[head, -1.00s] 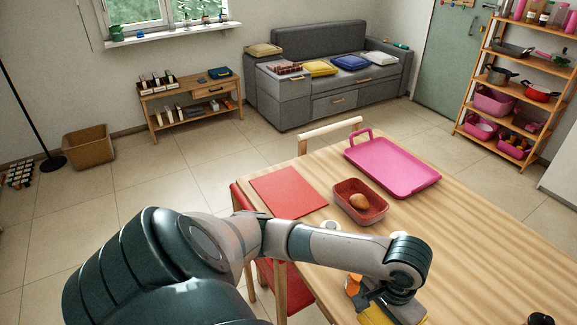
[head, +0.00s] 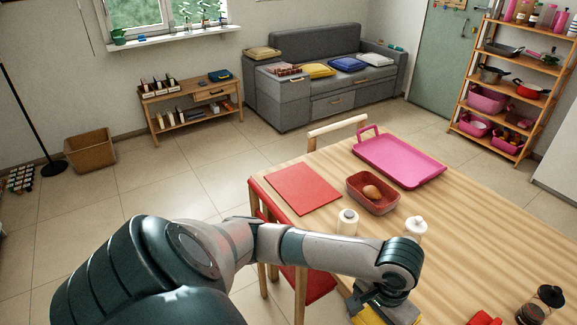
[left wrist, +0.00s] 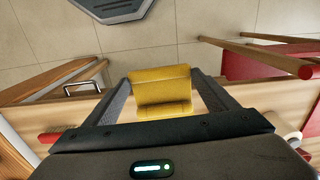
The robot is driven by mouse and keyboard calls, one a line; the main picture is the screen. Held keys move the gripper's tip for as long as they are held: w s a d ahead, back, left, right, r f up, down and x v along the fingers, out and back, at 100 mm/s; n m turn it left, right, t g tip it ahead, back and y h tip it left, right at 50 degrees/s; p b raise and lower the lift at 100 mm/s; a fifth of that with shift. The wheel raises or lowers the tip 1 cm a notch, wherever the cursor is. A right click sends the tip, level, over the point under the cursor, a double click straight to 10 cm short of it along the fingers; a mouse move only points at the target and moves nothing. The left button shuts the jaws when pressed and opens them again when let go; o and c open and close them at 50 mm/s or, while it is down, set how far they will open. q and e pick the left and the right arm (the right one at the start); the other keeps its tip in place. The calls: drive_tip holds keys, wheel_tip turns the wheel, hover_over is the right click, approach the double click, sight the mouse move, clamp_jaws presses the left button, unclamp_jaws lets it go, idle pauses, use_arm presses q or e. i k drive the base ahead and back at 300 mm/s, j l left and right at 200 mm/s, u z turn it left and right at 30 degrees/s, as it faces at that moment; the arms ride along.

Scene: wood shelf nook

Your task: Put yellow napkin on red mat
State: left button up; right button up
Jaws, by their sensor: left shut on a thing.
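The yellow napkin (left wrist: 162,88) is folded and sits between the two fingers of my left gripper (left wrist: 163,95) in the left wrist view. In the head view the napkin (head: 372,316) shows at the bottom edge, partly hidden under my left gripper (head: 385,300), which is shut on it. The red mat (head: 303,188) lies flat and bare at the table's left corner, above and to the left of the gripper in the head view. My right gripper is not in view.
A red container (head: 372,208) with a brown item in it stands right of the mat. Behind it is a pink tray (head: 400,162). A white roll (head: 347,222) and a white lidded item (head: 415,226) stand between arm and container. A dark jar (head: 540,305) stands at right.

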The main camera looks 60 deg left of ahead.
sight(294, 179)
drive_tip(key=k, duration=0.3)
drive_tip(key=u, duration=3.2)
drive_tip(key=i, duration=1.3)
drive_tip(key=i+l+z, duration=0.1)
drive_tip(key=i+z, duration=0.55)
drive_tip(key=z, duration=0.15)
drive_tip(key=i+z, duration=0.35)
drive_tip(key=i+l+z, duration=0.15)
drive_tip(key=i+z, duration=0.65)
drive_tip(key=z, duration=0.15)
